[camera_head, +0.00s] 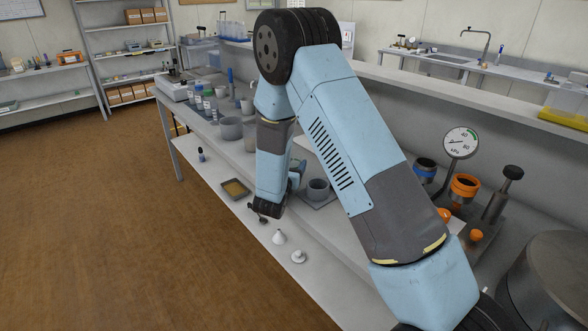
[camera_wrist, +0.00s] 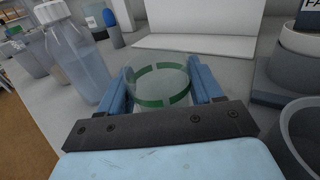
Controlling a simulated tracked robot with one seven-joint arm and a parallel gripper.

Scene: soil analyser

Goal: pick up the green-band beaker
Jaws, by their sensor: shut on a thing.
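The green-band beaker (camera_wrist: 160,86) is a clear round vessel with a broken green band near its rim. In the wrist view it sits between the two blue fingers of my gripper (camera_wrist: 163,88), which is shut on it. Its lower part is hidden behind the dark gripper plate, so I cannot tell whether its base touches the bench. In the head view my arm hides the beaker and most of the gripper; only a bit of blue finger shows beside the wrist.
In the wrist view a clear bottle (camera_wrist: 76,50) stands close on the left. A grey vessel (camera_wrist: 299,140) is at the right.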

